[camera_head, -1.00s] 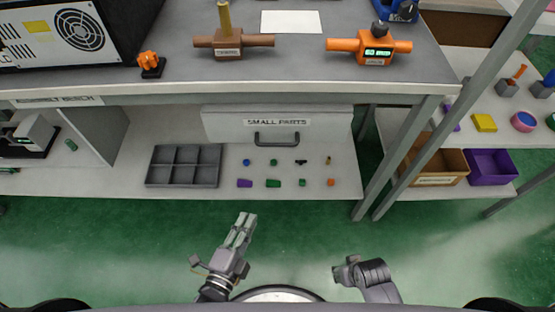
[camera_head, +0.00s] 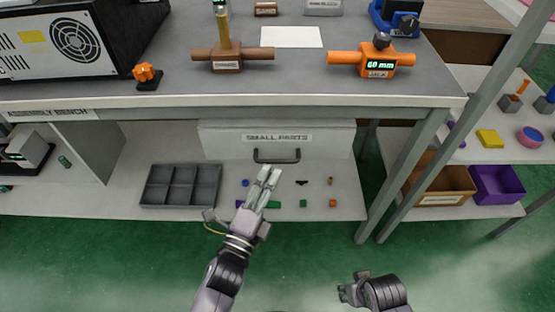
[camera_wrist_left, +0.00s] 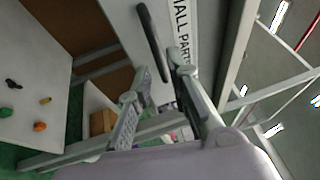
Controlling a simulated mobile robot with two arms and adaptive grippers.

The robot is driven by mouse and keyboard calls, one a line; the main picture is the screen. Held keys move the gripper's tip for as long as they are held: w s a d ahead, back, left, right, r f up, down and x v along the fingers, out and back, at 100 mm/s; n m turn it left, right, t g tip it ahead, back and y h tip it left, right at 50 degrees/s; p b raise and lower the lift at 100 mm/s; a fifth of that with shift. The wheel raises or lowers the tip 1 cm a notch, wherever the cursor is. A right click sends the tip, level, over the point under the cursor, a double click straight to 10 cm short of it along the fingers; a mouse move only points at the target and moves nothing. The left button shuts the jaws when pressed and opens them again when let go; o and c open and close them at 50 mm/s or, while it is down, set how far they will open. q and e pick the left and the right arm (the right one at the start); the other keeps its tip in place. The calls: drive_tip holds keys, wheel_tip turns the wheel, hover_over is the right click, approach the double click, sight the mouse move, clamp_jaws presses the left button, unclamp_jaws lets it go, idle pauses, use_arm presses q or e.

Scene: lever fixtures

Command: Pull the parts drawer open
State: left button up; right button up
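The parts drawer (camera_head: 225,140) is a light grey front labelled "SMALL PARTS" under the bench top, and it looks shut. Its dark bar handle (camera_head: 277,160) runs across the front below the label. My left gripper (camera_head: 270,172) is just in front of and below the handle, with its fingers apart and nothing between the tips. In the left wrist view the handle (camera_wrist_left: 152,42) lies ahead of the open fingers (camera_wrist_left: 160,75), apart from them as far as I can tell. My right gripper (camera_head: 350,289) is low at the front, away from the bench; its fingers are too small to read.
A grey divided tray (camera_head: 180,186) and several small coloured parts (camera_head: 304,204) lie on the lower shelf under the drawer. Bench legs (camera_head: 405,175) stand to the right. A brown bin (camera_head: 440,186) and a purple bin (camera_head: 497,184) sit beyond them.

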sight(277, 160)
use_arm(q)
drive_tip(key=x, duration=0.5)
drive_tip(key=shift+w, duration=0.2)
drive_tip(key=shift+c, duration=0.5)
clamp_jaws()
